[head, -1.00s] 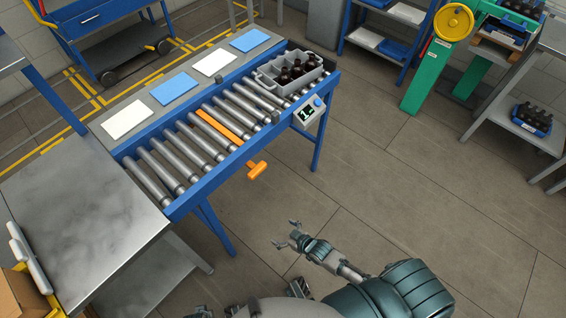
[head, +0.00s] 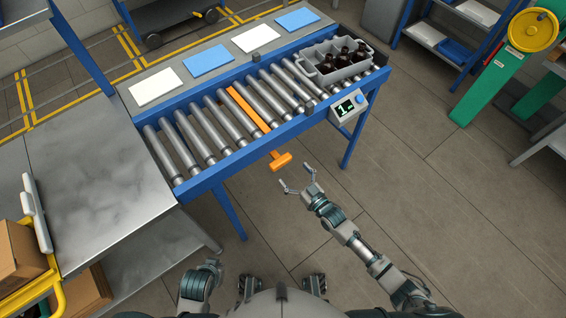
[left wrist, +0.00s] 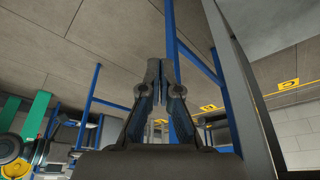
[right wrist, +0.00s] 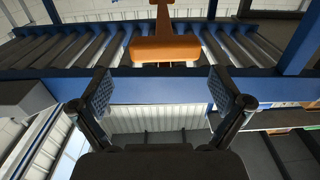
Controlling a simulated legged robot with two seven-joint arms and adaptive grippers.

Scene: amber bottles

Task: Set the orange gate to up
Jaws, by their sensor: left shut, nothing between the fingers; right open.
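The orange gate (head: 248,109) is a flat bar lying between the conveyor rollers, looking about level with them. Its orange T-shaped handle (head: 281,161) sticks out below the conveyor's front blue rail. My right gripper (head: 296,178) is open and empty, just short of the handle on the near side. In the right wrist view the handle (right wrist: 165,49) stands ahead, beyond and above the spread fingers (right wrist: 160,95), not between them. My left gripper (left wrist: 160,70) is shut and empty, away from the gate; in the head view its arm is low, at the bottom left.
A grey crate of dark bottles (head: 340,64) stands on the rollers at the right. A small display box (head: 348,107) hangs on the front rail right of the handle. A metal table (head: 95,170) adjoins at left. The floor right of my right arm is clear.

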